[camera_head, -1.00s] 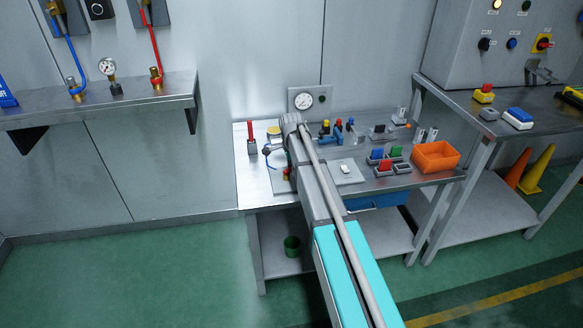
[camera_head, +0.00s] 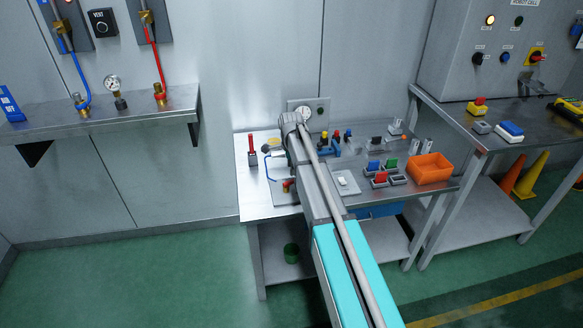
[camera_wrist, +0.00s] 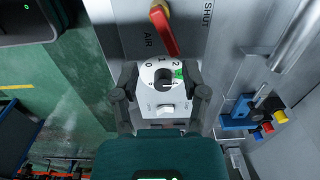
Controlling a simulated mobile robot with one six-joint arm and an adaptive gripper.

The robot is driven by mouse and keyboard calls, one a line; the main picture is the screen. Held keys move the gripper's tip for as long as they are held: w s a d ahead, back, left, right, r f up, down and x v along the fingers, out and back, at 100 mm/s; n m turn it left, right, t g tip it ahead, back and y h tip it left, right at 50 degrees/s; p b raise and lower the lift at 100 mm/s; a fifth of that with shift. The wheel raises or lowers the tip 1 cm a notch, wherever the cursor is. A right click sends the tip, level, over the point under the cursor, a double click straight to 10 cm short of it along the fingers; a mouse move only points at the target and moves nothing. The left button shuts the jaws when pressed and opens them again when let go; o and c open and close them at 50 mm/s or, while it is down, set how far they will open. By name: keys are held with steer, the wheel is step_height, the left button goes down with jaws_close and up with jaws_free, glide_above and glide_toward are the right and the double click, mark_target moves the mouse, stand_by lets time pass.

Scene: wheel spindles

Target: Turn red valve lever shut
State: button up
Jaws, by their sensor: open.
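The red valve lever (camera_wrist: 165,30) shows at the top of the wrist view on a brass pivot, on a grey panel marked AIR and SHUT. It lies slanted, pointing down and slightly right in the picture, with its lower end near the dial plate. My gripper (camera_wrist: 160,76) is open, its dark fingers apart on either side of a white numbered dial plate (camera_wrist: 147,70). The lever is beyond the fingertips and not between them. I cannot tell whether the fingers touch the plate. In the head view my arm hides the gripper.
Blue fittings with red and yellow caps (camera_wrist: 240,116) are right of the fingers. In the head view, the workbench (camera_head: 256,205) also carries an orange bin (camera_head: 430,168). A wall shelf (camera_head: 130,112) is at left; the floor in front is clear.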

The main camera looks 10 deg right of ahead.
steer(key=shift+r+p, duration=3.2)
steer(key=shift+r, duration=0.3)
steer(key=s+r+n+p, duration=0.1)
steer(key=s+n, duration=1.5)
steer(key=s, duration=0.9)
steer(key=shift+s+a, duration=0.15)
steer(key=shift+s, duration=0.25)
steer(key=m+b, duration=0.1)
steer(key=m, duration=1.1)
glide_above(290, 181)
steer(key=shift+w+f, duration=0.1)
steer(key=shift+f, duration=0.4)
steer(key=shift+f, duration=0.15)
step_height(290, 181, down, 14)
steer(key=b, duration=1.4)
steer(key=shift+r, duration=0.25)
